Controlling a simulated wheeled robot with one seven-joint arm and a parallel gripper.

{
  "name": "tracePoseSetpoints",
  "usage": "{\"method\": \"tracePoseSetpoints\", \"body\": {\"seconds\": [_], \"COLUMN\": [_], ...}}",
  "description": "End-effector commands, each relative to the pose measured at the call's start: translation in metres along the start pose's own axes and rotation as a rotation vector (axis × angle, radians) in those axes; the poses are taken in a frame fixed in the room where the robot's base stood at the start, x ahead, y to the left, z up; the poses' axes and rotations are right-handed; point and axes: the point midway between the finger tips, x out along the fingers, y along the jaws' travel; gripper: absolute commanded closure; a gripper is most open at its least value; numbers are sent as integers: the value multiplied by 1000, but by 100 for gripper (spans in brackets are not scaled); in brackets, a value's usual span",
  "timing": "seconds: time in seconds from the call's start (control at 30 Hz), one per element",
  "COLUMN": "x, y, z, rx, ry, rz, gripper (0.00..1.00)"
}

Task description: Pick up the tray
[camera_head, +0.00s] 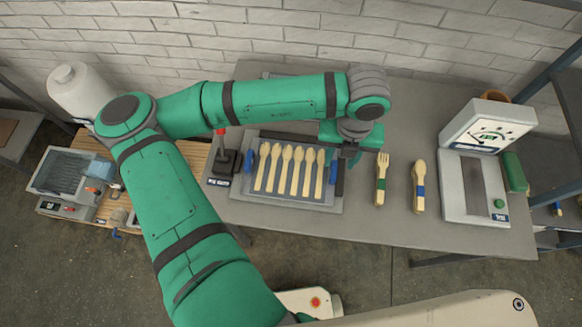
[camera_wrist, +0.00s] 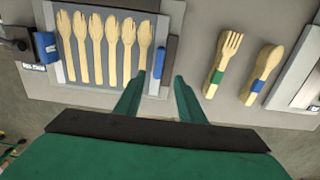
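The grey tray (camera_head: 257,193) holds a row of several wooden utensils (camera_head: 290,170) and has a blue handle at each side. The left handle (camera_head: 249,158) is clear of my arm. The right handle (camera_head: 333,180) is close to my gripper (camera_head: 350,158), at the tray's right edge. In the wrist view my gripper (camera_wrist: 160,82) is open and empty. Its fingers point toward the right handle (camera_wrist: 162,58), which appears just beyond the gap between the fingertips. The tray (camera_wrist: 66,62) also shows at the upper left there. I cannot tell the fingertips' height above the handle.
A bound fork bundle (camera_head: 381,180) and a bound spoon bundle (camera_head: 418,187) lie right of the tray. A dial scale (camera_head: 485,150) stands at the right. A black lever device (camera_head: 224,162) stands left of the tray. The table (camera_head: 400,222) is bare along its front.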

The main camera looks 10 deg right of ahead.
Motion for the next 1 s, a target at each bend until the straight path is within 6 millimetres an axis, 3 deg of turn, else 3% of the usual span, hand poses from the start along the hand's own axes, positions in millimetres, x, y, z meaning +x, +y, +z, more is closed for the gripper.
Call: {"method": "tracePoseSetpoints", "body": {"seconds": [0.27, 0.6, 0.9, 1.0], "x": [20, 61, 65, 65], "y": [1, 3, 4, 4], "z": [2, 8, 8, 8], "rx": [-2, -2, -4, -3], "ry": [0, -1, -2, -2], "rz": [-2, -2, -2, -2], "gripper": [64, 64, 64, 88]}}
